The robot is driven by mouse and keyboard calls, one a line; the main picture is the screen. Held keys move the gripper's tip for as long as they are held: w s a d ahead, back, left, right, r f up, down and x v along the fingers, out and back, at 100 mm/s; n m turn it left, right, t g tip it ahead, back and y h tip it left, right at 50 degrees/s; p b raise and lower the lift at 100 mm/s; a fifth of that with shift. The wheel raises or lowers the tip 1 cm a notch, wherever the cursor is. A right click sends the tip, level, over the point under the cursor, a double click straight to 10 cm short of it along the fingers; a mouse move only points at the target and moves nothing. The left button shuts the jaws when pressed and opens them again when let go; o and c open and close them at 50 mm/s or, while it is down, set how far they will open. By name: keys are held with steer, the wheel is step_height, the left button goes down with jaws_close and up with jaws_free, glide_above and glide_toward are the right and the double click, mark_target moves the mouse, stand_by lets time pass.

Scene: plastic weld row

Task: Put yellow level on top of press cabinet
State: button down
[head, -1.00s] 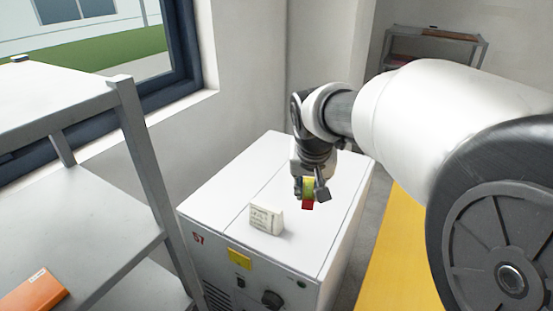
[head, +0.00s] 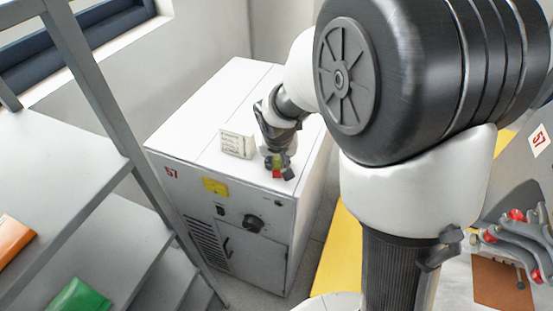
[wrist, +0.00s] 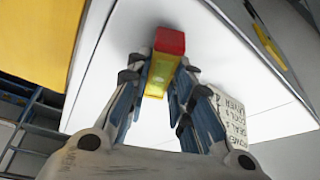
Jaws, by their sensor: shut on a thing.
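The yellow level (head: 278,161) is a short yellow-green bar with a red end. In the wrist view the level (wrist: 162,70) sits between my fingers, red end outward. My gripper (head: 280,170) is shut on it, above the front right part of the press cabinet's white top (head: 190,120). The cabinet top also fills much of the wrist view (wrist: 118,40). I cannot tell whether the level touches the top. The far end of the level is hidden by my fingers.
A small white card with writing (head: 236,146) stands on the cabinet top, left of my gripper. Grey shelving (head: 112,130) with an orange item (head: 12,238) and a green item (head: 78,298) is at the left. Red-tipped grey fittings (head: 515,220) are at the right.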

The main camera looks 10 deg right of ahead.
steer(key=shift+f, duration=0.2)
steer(key=shift+f, duration=0.1)
steer(key=shift+f, duration=0.15)
steer(key=c, duration=1.4)
jaws_free()
steer(key=shift+r, duration=0.2)
